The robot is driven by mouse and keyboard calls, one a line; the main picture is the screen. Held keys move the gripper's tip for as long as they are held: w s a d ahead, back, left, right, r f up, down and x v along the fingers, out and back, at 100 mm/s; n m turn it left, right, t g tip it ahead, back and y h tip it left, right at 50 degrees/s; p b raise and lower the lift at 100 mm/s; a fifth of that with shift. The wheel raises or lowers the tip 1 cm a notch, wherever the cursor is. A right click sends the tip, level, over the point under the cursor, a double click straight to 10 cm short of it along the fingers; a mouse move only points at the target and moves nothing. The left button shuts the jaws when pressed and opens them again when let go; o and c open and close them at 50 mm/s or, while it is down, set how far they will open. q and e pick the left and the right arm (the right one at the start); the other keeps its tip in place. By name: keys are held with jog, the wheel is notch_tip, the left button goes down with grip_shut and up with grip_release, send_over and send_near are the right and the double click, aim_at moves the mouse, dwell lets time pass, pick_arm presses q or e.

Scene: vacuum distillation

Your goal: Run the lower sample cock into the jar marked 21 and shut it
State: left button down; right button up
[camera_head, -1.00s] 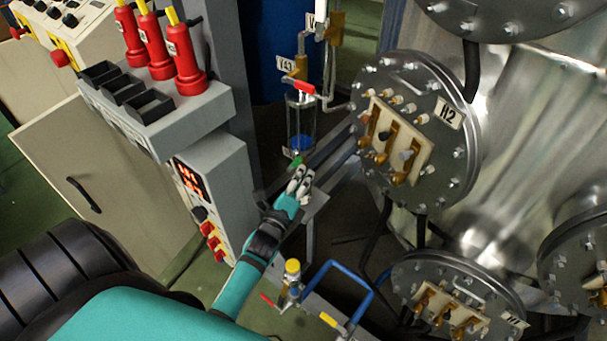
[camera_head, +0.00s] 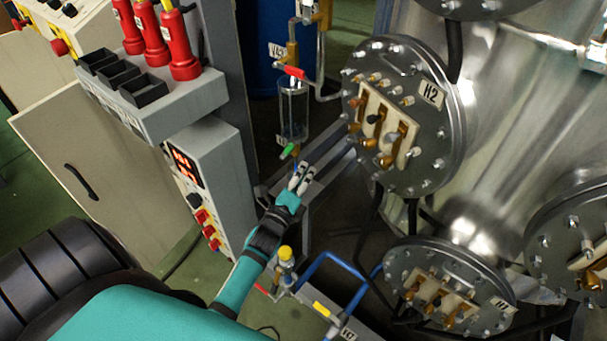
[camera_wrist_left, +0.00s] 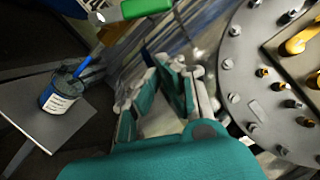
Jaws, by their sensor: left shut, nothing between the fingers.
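The lower sample cock has a green handle (camera_head: 290,151) under a clear glass cylinder (camera_head: 293,110); the handle also shows at the top of the left wrist view (camera_wrist_left: 146,8). A thin blue stream (camera_wrist_left: 88,65) runs from near the cock into a small jar (camera_wrist_left: 61,93) on a grey plate (camera_wrist_left: 52,126). The jar's label is too small to read, and I cannot make out the jar in the head view. My left gripper (camera_head: 300,177) is shut and empty just below the green handle, apart from it; its fingers (camera_wrist_left: 164,88) show in the wrist view.
A red-handled cock (camera_head: 292,72) sits above the cylinder. A grey control box (camera_head: 215,185) stands left of my gripper. A blue pipe (camera_head: 335,262) runs below it.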

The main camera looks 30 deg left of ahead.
pick_arm(q)
jog(key=s+d+f+b, duration=0.1)
jog(key=s, duration=0.8)
jog(key=shift+s+d+f, duration=0.2)
jog(key=shift+s+d, duration=0.1)
jog(key=shift+s, duration=0.1)
pick_arm(e)
jog(key=shift+d+f, duration=0.25)
jog(key=shift+f, duration=0.25)
jog(key=shift+d+f, duration=0.25)
jog(key=shift+f, duration=0.2)
jog(key=shift+d, duration=0.1)
jog(key=shift+a, duration=0.35)
jog(key=shift+d, duration=0.25)
pick_arm(q)
jog(key=c, duration=2.1)
grip_release()
